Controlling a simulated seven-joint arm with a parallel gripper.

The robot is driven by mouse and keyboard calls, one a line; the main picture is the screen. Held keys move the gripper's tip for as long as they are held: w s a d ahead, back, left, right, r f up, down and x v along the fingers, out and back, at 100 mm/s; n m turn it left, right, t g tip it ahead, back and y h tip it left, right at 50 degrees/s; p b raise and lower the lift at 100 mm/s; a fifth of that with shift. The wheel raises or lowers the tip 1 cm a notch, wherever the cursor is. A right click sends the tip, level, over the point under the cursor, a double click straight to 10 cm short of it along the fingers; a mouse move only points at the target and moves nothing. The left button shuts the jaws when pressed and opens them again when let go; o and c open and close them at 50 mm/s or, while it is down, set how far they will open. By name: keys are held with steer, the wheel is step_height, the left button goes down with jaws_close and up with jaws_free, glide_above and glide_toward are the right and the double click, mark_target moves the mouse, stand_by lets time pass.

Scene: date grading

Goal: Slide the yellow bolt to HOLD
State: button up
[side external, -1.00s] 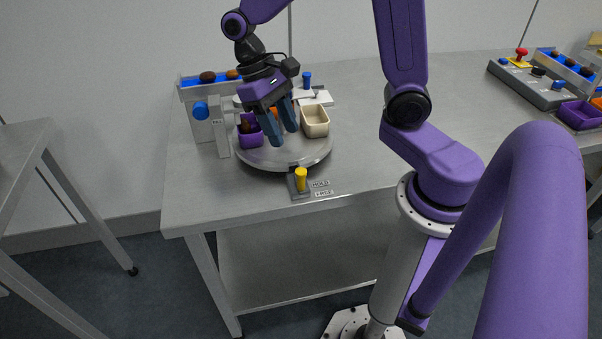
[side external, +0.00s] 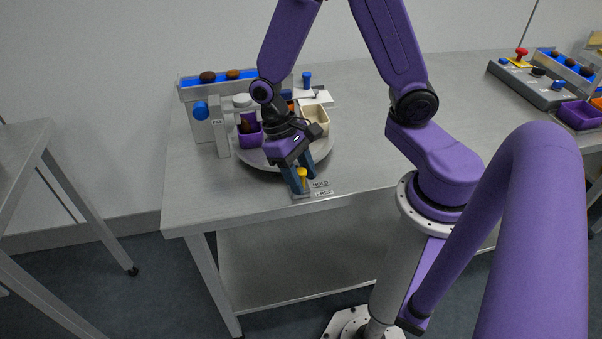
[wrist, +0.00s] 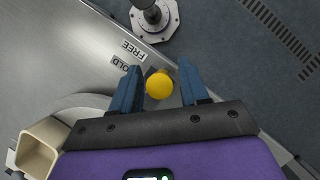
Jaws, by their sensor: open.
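The yellow bolt (side external: 302,177) is a short upright knob on a small grey slide plate (side external: 301,196) at the table's front edge. Printed HOLD (side external: 320,184) and FREE (side external: 323,192) labels lie to its right, FREE nearer the edge. My gripper (side external: 303,181) points down over the bolt, its blue fingers open. In the wrist view the yellow bolt (wrist: 160,85) stands between the two spread fingers of my gripper (wrist: 161,70), with a gap on each side. The fingers hide part of the plate, and I cannot tell which label the bolt's foot lines up with.
A round turntable (side external: 262,161) stands just behind, with a purple bin (side external: 250,140) and a cream bin (side external: 315,118). A grey post with a blue knob (side external: 201,110) is at the left.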

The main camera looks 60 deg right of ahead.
jaws_close()
steer(key=shift+w+d, duration=1.15)
steer(key=shift+w, duration=0.15)
jaws_free()
steer(key=shift+w+d, duration=0.1)
steer(key=shift+r, duration=0.15)
steer(key=v, duration=1.7)
